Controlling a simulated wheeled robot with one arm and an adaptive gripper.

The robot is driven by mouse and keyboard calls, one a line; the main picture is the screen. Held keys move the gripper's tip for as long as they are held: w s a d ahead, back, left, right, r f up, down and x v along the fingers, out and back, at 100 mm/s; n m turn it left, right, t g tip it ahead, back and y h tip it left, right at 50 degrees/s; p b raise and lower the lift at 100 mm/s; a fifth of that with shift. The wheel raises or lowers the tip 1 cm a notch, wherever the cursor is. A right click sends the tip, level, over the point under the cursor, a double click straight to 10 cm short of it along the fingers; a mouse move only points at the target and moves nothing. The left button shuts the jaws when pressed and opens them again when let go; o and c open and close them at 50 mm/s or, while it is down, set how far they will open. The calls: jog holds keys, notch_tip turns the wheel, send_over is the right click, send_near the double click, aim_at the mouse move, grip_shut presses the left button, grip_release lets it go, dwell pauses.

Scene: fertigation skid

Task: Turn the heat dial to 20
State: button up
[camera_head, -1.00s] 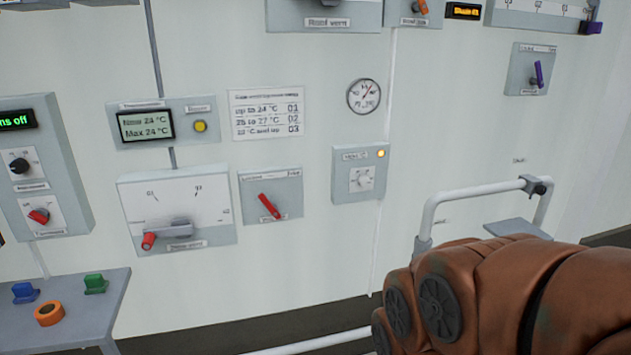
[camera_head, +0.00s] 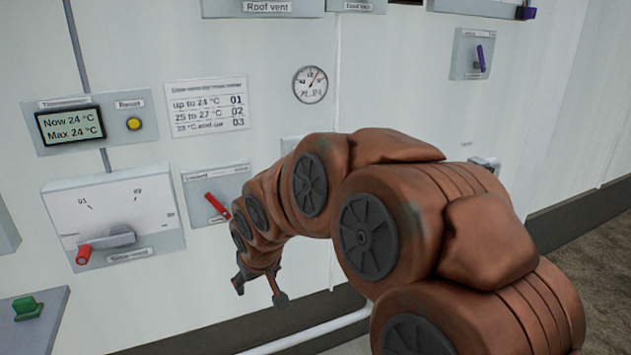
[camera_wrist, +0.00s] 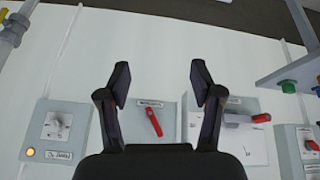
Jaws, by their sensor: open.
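The heat dial (camera_wrist: 57,122) is a pale round knob on a grey box at the left of the wrist view, with a lit amber lamp (camera_wrist: 30,152) on the same box. Its label and scale are too small to read there. In the head view my arm covers nearly all of that box; only a top corner (camera_head: 291,144) shows. My gripper (camera_head: 260,292) is open and empty, low in front of the wall. In the wrist view its two fingers (camera_wrist: 161,82) are spread apart, with the dial to their left, not between them.
A box with a red lever (camera_head: 217,206) is beside my arm and shows between the fingers in the wrist view (camera_wrist: 153,122). A larger box with a red-tipped handle (camera_head: 112,240) is farther left. A white rail (camera_head: 310,332) runs low. A shelf (camera_head: 35,335) stands at lower left.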

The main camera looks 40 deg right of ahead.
jog(key=w+d+m+t+h+b, duration=0.15)
jog(key=w+d+t, duration=0.25)
jog(key=w+d, duration=0.7)
jog(key=w+d+r+t+h+b, duration=0.15)
jog(key=d+t, duration=0.25)
jog(key=d, duration=0.9)
jog(key=w+d+r+t+h+b, duration=0.1)
jog(key=w+d+r+t+b, duration=0.2)
jog(key=d, duration=1)
jog(key=p+x, duration=0.3)
jog(key=x, duration=0.4)
jog(key=shift+w+f+m+t, duration=0.2)
jog(key=shift+w+m+t, duration=0.15)
jog(key=shift+t, duration=0.05)
jog(key=shift+d, duration=0.1)
jog(key=c, duration=1.2)
